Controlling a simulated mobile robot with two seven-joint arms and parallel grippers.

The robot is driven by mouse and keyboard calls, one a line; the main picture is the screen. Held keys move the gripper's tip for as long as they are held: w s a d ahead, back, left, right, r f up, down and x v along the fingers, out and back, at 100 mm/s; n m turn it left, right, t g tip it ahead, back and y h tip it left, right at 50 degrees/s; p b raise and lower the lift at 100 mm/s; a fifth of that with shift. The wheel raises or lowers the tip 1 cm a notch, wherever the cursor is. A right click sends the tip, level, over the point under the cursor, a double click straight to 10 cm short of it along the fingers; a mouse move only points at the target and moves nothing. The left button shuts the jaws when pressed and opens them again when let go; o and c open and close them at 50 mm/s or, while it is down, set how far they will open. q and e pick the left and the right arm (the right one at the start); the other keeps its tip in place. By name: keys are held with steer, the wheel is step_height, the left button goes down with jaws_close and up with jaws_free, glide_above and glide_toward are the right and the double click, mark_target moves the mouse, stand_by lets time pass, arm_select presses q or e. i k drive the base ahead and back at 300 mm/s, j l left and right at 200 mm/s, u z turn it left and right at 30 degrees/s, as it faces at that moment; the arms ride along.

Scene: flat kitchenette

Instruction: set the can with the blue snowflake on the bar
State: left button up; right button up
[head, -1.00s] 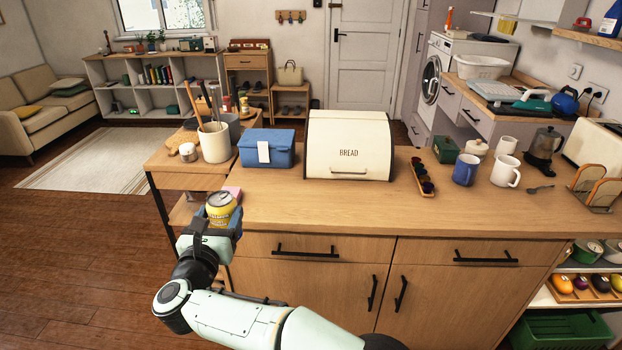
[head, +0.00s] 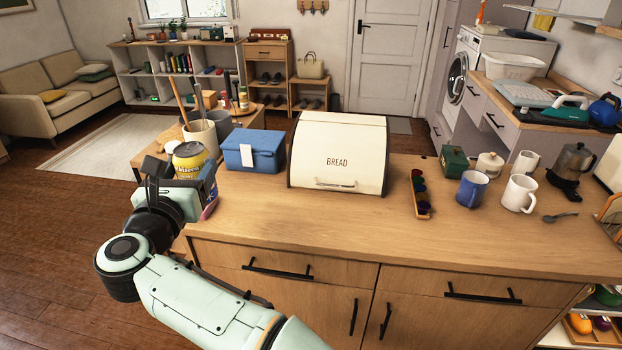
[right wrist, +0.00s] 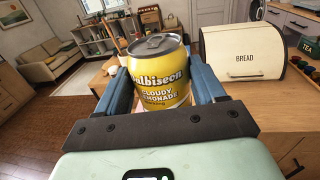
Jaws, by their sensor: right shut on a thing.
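My right gripper (head: 185,178) is shut on a yellow can (head: 189,158) with a silver top, held upright near the left end of the wooden counter (head: 290,215). In the right wrist view the can (right wrist: 160,82) stands between the two blue fingers, and its label reads "Cloudy Lemonade". No blue snowflake shows on the visible side of the can. Its far side is hidden. My left gripper is not in view.
On the counter stand a blue box (head: 252,150), a bread bin (head: 338,155), a tray of small dark items (head: 421,195), a blue mug (head: 471,189) and a white mug (head: 519,193). A utensil pot (head: 201,136) stands behind the can. The counter's front strip is clear.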

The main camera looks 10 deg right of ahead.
mark_target(313, 220)
steer(key=i+l, duration=0.1)
steer(key=l, duration=0.3)
steer(key=i+l, duration=0.1)
steer(key=l, duration=0.35)
steer(key=i+l, duration=0.15)
steer(key=l, duration=0.25)
